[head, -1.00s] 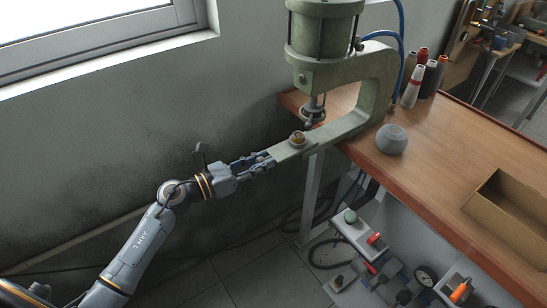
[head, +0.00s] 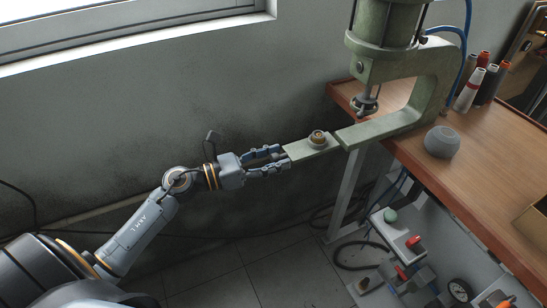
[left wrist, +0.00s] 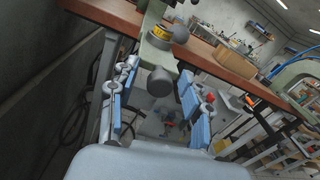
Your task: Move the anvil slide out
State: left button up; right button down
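The anvil slide (head: 306,148) is a flat green bar with a round brass-and-grey piece (head: 318,138) on top. The round piece lies left of the hanging press ram (head: 364,104). My left gripper (head: 288,160) is at the slide's outer end with its fingers spread. In the left wrist view, the slide's grey rounded end knob (left wrist: 160,82) shows between the spread fingers, with space on both sides. My right gripper is not in view.
A wall is behind my left arm.

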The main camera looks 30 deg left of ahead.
pick_arm(q)
jog(key=v, duration=1.2)
dwell(0.3)
jog(key=w+a+f+n+t+y, duration=0.1)
jog(key=a+f+n+y, duration=0.3)
jog(key=f+n, duration=0.55)
jog(key=w+a+f+n+t+y, duration=0.1)
jog(key=a+f+n+t+y, duration=0.2)
jog(key=f+n, duration=0.6)
jog(key=s+f+n+g+y, duration=0.25)
jog(key=f+n, duration=0.25)
jog(key=f, duration=0.4)
jog(key=s+f+n+g+y, duration=0.2)
jog(key=s+f+n+g, duration=0.15)
jog(key=f, duration=0.65)
jog(key=s+d+f+n+g, duration=0.2)
jog(key=s+d+f+n, duration=0.15)
jog(key=s+f, duration=0.3)
jog(key=s+d+f+n+g, duration=0.2)
jog(key=s+d+f+n, duration=0.15)
jog(key=s+f, duration=0.3)
jog(key=s+d+f+n+g, duration=0.3)
jog(key=s+d+f, duration=0.1)
jog(key=s, duration=0.4)
jog(key=s+d+f+n+g, duration=0.3)
jog(key=s+d+f, duration=0.1)
jog(key=s, duration=0.5)
jog(key=shift+f+g, duration=0.3)
jog(key=shift+f, duration=0.2)
